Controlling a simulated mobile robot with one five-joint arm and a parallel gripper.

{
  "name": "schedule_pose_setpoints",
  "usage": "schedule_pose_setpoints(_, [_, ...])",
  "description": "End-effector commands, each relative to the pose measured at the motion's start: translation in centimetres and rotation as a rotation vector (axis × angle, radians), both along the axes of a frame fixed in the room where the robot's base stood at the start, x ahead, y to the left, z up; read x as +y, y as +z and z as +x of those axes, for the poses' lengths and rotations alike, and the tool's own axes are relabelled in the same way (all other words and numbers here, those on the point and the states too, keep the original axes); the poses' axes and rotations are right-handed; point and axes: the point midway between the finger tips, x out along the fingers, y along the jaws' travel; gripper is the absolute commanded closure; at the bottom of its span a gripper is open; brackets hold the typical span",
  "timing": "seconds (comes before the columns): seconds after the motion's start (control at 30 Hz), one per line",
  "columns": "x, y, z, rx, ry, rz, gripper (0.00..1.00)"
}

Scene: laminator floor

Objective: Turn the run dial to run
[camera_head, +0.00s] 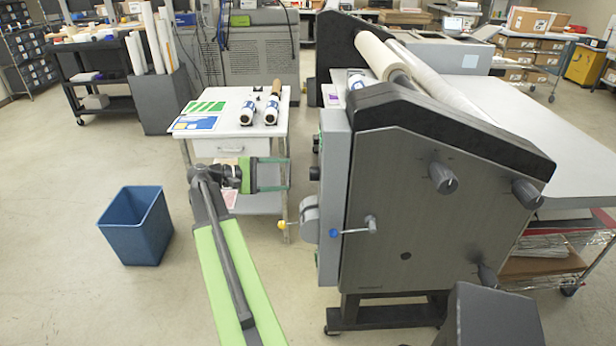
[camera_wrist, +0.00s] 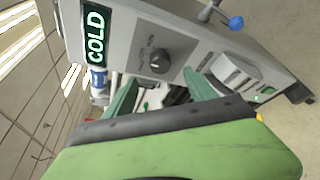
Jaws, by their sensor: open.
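A black dial (camera_wrist: 153,61) with small markings, which looks like the run dial, sits on the grey control panel (camera_wrist: 130,38) in the wrist view. The markings are too small to read. In the head view the dial shows edge-on as a dark knob (camera_head: 314,173) on the left face of the laminator (camera_head: 400,200). My gripper (camera_head: 288,174) is open and empty, left of that knob and apart from it. In the wrist view my gripper's green fingers (camera_wrist: 160,92) are spread, with the dial beyond them.
A lit COLD sign (camera_wrist: 95,33) is beside the dial. A white cart (camera_head: 240,130) stands behind my gripper. A blue bin (camera_head: 135,225) stands on open floor at left.

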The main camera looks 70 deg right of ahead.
Motion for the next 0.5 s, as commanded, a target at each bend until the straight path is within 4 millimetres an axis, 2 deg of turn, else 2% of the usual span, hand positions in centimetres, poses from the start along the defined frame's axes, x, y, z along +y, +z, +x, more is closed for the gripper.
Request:
schedule_pose_setpoints(0.03, [-0.8,-0.6,-1.2,0.000,-0.004,0.000,0.35])
schedule_pose_setpoints(0.2, [-3.4,-1.4,-4.2,-0.001,-0.003,0.000,0.35])
schedule_pose_setpoints(0.3, [-4.6,-1.8,-5.5,-0.001,-0.003,0.000,0.35])
schedule_pose_setpoints(0.5, [-5.8,-2.0,-6.9,-0.001,-0.001,0.001,0.35])
